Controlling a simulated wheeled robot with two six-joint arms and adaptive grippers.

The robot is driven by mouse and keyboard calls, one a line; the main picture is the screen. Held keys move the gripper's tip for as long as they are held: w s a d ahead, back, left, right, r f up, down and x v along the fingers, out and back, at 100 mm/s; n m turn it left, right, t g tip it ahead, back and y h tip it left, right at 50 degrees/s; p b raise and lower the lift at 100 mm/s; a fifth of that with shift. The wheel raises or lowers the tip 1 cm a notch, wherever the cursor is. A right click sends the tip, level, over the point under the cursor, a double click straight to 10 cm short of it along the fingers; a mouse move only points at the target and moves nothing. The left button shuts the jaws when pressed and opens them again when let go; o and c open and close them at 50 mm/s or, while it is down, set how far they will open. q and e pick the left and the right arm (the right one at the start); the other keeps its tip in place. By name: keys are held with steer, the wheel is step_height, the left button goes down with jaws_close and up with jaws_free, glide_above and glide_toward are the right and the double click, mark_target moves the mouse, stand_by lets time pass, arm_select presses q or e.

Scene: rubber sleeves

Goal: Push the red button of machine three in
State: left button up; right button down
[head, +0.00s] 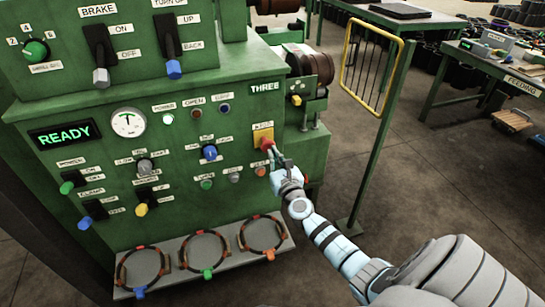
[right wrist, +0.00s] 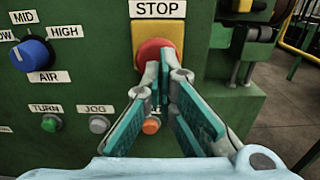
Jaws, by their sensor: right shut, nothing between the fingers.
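The green machine (head: 225,60) carries the label THREE. Its red button (head: 266,143) sits on a yellow plate at the right of the panel. In the right wrist view the red button (right wrist: 152,50) is under a STOP label, and its lower part is hidden by my fingertips. My right gripper (head: 274,152) is shut and empty, with its tips at the button's lower edge. It also shows in the right wrist view (right wrist: 163,70). I cannot tell whether the tips touch the button. My left gripper is not in view.
Below the button are small TURN (right wrist: 51,123), JOG (right wrist: 98,124) and orange (right wrist: 151,126) buttons. A blue selector knob (right wrist: 34,54) is to the left. A shelf with several clamp rings (head: 205,251) juts out below. A yellow wire guard (head: 371,65) stands on the right.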

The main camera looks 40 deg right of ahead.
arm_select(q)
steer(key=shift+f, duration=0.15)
arm_select(e)
steer(key=shift+w+d, duration=0.15)
steer(key=shift+w, duration=0.3)
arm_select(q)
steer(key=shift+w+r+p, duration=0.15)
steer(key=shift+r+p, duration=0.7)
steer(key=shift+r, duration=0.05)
arm_select(e)
steer(key=v, duration=1.2)
steer(key=shift+a, duration=0.25)
steer(key=shift+r, duration=0.1)
